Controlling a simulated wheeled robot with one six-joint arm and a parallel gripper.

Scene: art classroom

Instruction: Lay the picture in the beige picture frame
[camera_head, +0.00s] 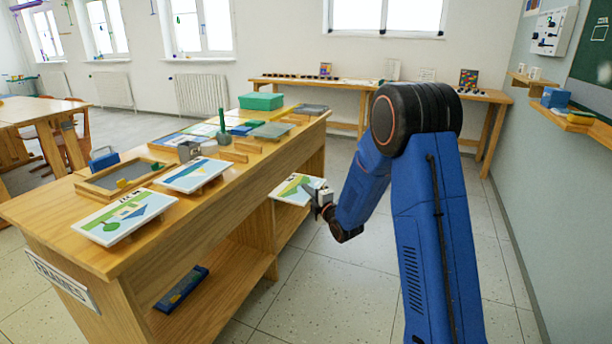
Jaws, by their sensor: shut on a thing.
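My gripper (321,196) is shut on the near right edge of a picture (292,186), a flat white-edged panel with green, yellow and blue shapes. It holds the picture beside the right side of the wooden bench, below the bench top's level. A shallow beige frame (84,187) with a grey inside lies on the left part of the bench top, with a small yellow piece in it. It looks like the beige picture frame, but I cannot be sure. My gripper is to the right of it and well apart. The fingertips are small and partly hidden by the picture.
Two similar pictures (130,214) (193,174) rest raised on the bench top (60,222). Behind them are a green upright tool (222,125), grey panels (271,131) and a green box (261,101). A lower shelf (215,290) holds a blue item.

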